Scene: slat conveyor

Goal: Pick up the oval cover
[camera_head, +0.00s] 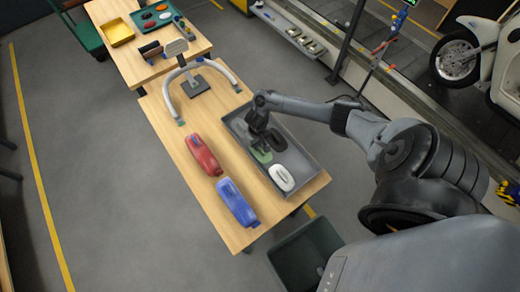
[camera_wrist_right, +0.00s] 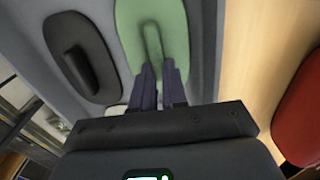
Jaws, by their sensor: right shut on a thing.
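A green oval cover (camera_head: 262,156) with a raised ridge is at the left part of the grey tray (camera_head: 311,162). My right gripper (camera_head: 260,145) is over it. In the right wrist view, the right gripper's fingers (camera_wrist_right: 158,75) are shut on the ridge of the green cover (camera_wrist_right: 175,30). A black oval cover (camera_head: 276,139) lies beside it in the tray and shows in the wrist view (camera_wrist_right: 82,60). A white oval cover (camera_head: 282,177) lies at the tray's near end. I cannot tell whether the green cover touches the tray floor. My left gripper is not in view.
A red case (camera_head: 202,154) and a blue case (camera_head: 237,202) lie left of the tray on the wooden table (camera_head: 175,125). A dark green bin (camera_head: 305,258) is on the floor at the table's near end.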

